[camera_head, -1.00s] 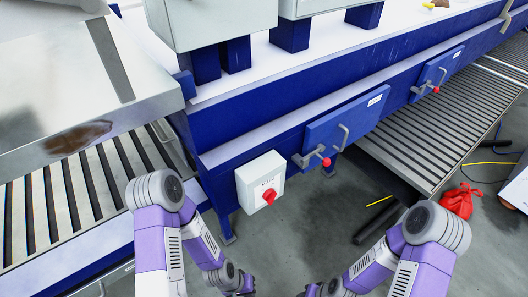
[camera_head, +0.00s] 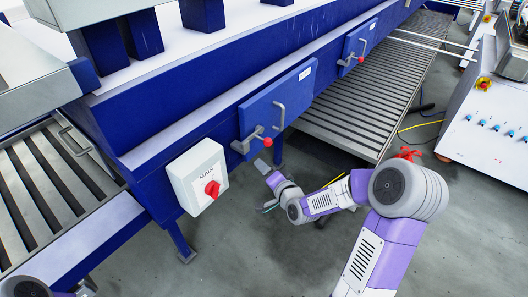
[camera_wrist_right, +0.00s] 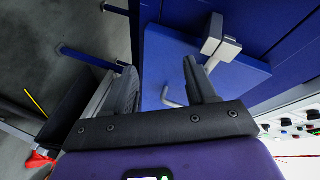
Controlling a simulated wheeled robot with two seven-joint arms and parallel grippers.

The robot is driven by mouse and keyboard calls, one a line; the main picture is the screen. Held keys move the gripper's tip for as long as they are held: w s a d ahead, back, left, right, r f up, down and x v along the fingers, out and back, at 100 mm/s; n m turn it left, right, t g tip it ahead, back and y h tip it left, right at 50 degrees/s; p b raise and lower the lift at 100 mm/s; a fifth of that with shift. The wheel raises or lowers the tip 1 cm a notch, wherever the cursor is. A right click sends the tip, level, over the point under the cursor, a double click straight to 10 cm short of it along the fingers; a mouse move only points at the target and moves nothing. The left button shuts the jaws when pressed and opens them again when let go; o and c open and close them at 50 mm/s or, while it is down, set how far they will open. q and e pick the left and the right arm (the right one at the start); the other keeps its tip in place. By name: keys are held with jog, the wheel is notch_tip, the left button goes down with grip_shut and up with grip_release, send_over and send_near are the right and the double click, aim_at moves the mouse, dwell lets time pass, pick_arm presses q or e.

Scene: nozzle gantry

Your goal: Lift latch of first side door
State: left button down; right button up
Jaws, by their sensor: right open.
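The first side door (camera_head: 280,104) is a blue panel on the side of the blue machine in the head view. A bent grey handle (camera_head: 279,117) is on the panel's right. My right gripper (camera_head: 264,188) is open and empty, below the latch and apart from it. In the right wrist view the open fingers (camera_wrist_right: 163,82) point at the blue panel (camera_wrist_right: 183,58). A bent grey bar (camera_wrist_right: 171,98) shows between them. My left gripper is out of view.
A white MAIN switch box (camera_head: 199,174) with a red knob is left of the door. A second side door (camera_head: 359,48) is farther along. A slatted conveyor (camera_head: 365,98) extends right of the machine.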

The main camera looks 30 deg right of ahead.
aim_at(265, 139)
jog(key=d+r+t, duration=0.1)
jog(key=r, duration=0.1)
jog(key=d+r+b, duration=0.1)
jog(key=r, duration=0.1)
jog(key=d+r+m+t+h, duration=0.1)
jog(key=r, duration=0.1)
jog(key=shift+w+d+r+t, duration=0.15)
jog(key=shift+d+r+t, duration=0.1)
jog(key=shift+t, duration=0.05)
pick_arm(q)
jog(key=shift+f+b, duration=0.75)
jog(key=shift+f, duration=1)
pick_arm(e)
jog(key=shift+w+d, duration=0.15)
jog(key=shift+w, duration=1.6)
jog(key=shift+w+d, duration=0.15)
jog(key=shift+w, duration=1.6)
grip_shut()
